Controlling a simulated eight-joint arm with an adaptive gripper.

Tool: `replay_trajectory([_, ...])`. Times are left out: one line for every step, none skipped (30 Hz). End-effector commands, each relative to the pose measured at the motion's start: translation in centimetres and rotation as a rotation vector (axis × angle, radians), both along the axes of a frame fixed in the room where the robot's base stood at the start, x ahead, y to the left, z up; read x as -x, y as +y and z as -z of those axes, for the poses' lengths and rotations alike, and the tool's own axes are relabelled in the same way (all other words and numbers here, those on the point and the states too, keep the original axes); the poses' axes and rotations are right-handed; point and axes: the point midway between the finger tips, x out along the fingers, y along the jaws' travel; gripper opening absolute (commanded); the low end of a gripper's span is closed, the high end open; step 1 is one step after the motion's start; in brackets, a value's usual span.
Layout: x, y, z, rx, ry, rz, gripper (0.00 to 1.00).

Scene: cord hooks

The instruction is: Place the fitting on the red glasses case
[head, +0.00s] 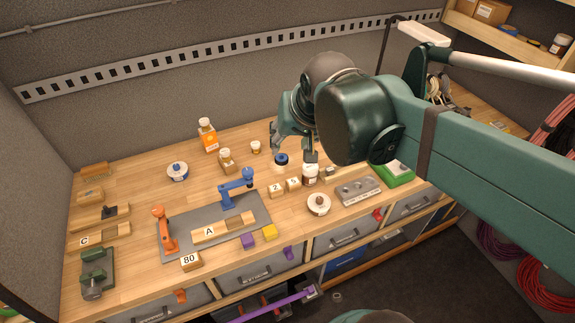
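My gripper (294,156) is above the back right part of the workbench, with its fingers spread apart. A small jar with a dark blue lid (281,161) shows by the left fingertip, and a white-capped brown jar (310,175) shows just below the right fingertip. I cannot tell whether the fingers touch either jar. I see nothing clearly held. I cannot make out a red glasses case. I cannot tell which object is the fitting; my arm hides part of the bench's right side.
The wooden bench (135,255) holds a grey mat (180,250) with orange and blue clamps, several labelled wood blocks, an orange-labelled bottle (208,136), a round tin (319,204), a metal plate with holes (358,190) and a green tray (402,178). Drawers line the front.

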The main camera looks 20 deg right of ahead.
Motion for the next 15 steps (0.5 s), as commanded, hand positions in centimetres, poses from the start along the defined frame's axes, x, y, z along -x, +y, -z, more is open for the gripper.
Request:
replay_trajectory([1.0, 0.4, 0.5, 0.016, -0.007, -0.034, 0.39])
replay_trajectory([1.5, 0.6, 0.8, 0.027, -0.013, -0.056, 0.39])
replay_trajectory([2.2, 0.9, 1.1, 0.042, -0.020, -0.083, 0.39])
replay_trajectory([2.6, 1.1, 1.4, 0.052, -0.025, -0.103, 0.39])
replay_trajectory([3.0, 1.3, 1.7, 0.063, -0.031, -0.123, 0.39])
replay_trajectory([3.6, 1.5, 2.0, 0.077, -0.037, -0.149, 0.39])
replay_trajectory([4.0, 1.7, 2.3, 0.086, -0.041, -0.168, 0.39])
replay_trajectory([4.5, 1.8, 2.6, 0.096, -0.046, -0.185, 0.39])
replay_trajectory([4.9, 2.0, 2.9, 0.108, -0.052, -0.207, 0.39])
replay_trajectory([5.2, 2.1, 3.1, 0.116, -0.056, -0.222, 0.39])
replay_trajectory([5.5, 2.2, 3.3, 0.124, -0.060, -0.233, 0.39])
replay_trajectory([5.8, 2.3, 3.5, 0.133, -0.063, -0.249, 0.39])
replay_trajectory([6.0, 2.4, 3.7, 0.138, -0.066, -0.259, 0.39])
replay_trajectory([6.2, 2.5, 3.8, 0.143, -0.068, -0.268, 0.39])
replay_trajectory([6.4, 2.5, 4.0, 0.149, -0.070, -0.277, 0.39])
